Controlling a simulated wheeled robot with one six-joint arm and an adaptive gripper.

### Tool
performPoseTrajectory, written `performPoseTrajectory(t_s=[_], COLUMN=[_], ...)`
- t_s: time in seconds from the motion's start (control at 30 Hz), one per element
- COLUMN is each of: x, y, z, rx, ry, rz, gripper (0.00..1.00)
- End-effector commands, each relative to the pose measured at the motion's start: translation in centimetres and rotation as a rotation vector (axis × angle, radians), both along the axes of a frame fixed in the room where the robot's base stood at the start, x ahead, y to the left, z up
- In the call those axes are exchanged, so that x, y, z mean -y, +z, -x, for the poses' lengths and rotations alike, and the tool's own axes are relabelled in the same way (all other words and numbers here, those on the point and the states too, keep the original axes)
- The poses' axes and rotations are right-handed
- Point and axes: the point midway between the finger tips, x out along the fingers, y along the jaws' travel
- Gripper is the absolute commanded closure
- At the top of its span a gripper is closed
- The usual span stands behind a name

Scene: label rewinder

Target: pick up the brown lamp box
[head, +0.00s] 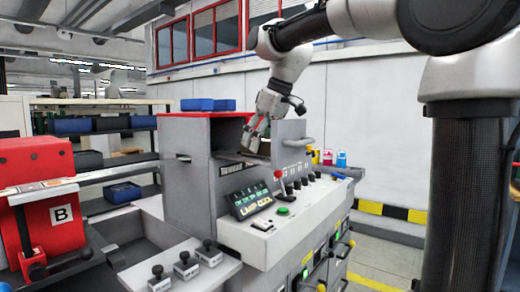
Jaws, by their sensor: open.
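I cannot make out a brown lamp box in the head view. My gripper (256,142) is open and points down at the dark opening of the grey machine (190,138), below its red top plate (202,114). The fingers partly cover the opening, and its inside is dark and mostly hidden. I see nothing between the fingers, and I cannot tell whether they touch anything.
A control panel (300,215) with levers and buttons faces front. A red machine (38,190) marked B stands at left. Blue bins (207,105) sit on the machine and on shelves behind. Colored cups (328,158) stand at its right end. Open floor lies at right.

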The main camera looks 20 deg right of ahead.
Motion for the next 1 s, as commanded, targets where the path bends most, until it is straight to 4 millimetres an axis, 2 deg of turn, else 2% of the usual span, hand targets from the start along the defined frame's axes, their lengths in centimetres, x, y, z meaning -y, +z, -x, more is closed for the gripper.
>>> performPoseTrajectory(t_s=[0.8, 0.87, 1.0], x=[0.01, 0.01, 0.02], y=[-0.48, -0.48, -0.48], z=[0.04, 0.03, 0.02], rx=[-0.001, -0.001, -0.001], ry=[0.000, 0.000, 0.000], rz=[0.001, 0.001, 0.001], gripper=[0.30, 0.39, 0.65])
